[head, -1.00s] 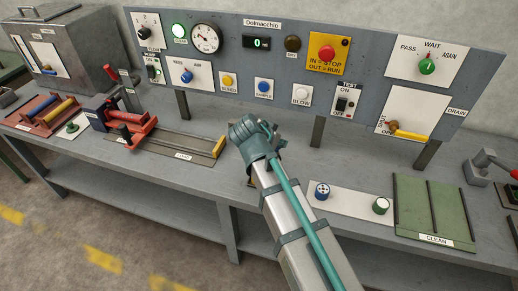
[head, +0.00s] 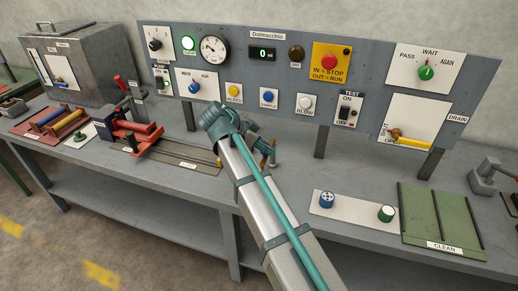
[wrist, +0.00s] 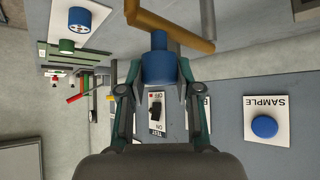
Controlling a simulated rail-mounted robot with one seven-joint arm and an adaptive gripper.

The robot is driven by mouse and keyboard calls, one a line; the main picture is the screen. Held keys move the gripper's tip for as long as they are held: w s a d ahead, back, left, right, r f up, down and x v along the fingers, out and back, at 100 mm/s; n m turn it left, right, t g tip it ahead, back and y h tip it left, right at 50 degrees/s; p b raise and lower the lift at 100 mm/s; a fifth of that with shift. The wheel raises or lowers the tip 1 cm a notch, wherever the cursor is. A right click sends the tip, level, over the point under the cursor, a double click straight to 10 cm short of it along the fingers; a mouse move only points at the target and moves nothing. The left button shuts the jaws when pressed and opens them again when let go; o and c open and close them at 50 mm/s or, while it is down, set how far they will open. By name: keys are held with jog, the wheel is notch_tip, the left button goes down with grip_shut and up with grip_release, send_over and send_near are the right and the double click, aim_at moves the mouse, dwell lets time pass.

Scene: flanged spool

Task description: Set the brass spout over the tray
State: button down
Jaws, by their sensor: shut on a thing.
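The brass spout (wrist: 172,22) crosses the top of the wrist view as a bent pipe, with a blue cylinder (wrist: 158,65) below it. My gripper (wrist: 160,90) is shut on this blue cylinder. In the head view my wrist (head: 225,120) mostly hides the grasp, and a bit of brass shows just to its right. A long, low, flat tray-like piece (head: 190,158) with a label lies on the bench left of my gripper. Its right end is near my wrist. I cannot tell whether the spout is above it.
The control panel (head: 290,40) stands behind my arm, with buttons and a drain lever (head: 415,143). A red clamp-like fixture (head: 140,133) is at left. A plate with blue and green knobs (head: 355,209) and a green CLEAN rack (head: 415,215) are at right.

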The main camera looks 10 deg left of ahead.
jog(key=c, duration=0.8)
grip_release()
jog(key=shift+a, duration=0.1)
jog(key=v, duration=1.2)
